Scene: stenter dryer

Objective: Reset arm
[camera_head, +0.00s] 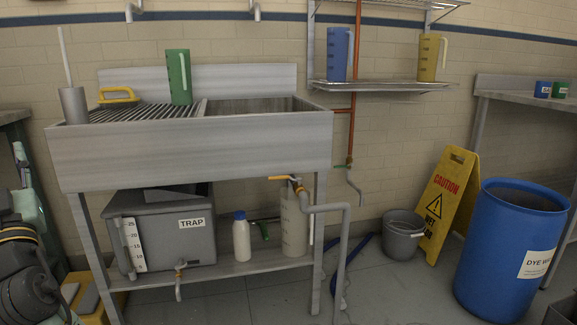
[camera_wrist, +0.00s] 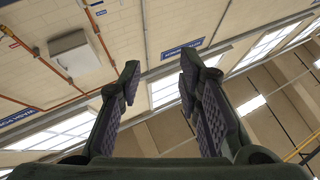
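My gripper (camera_wrist: 157,80) shows in the wrist view with its two dark fingers spread apart and nothing between them. The wrist view looks up at the wall, windows and ceiling. In the head view, part of my arm (camera_head: 35,285) shows at the lower left edge, apart from the sink; the fingertips are not clear there.
A steel sink bench (camera_head: 190,152) bears a green jug (camera_head: 179,77) and a yellow-handled tool (camera_head: 118,95). Below it are a grey TRAP box (camera_head: 165,240) and a white bottle (camera_head: 241,238). A blue drum (camera_head: 505,250), caution sign (camera_head: 447,200) and bucket (camera_head: 402,240) stand right.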

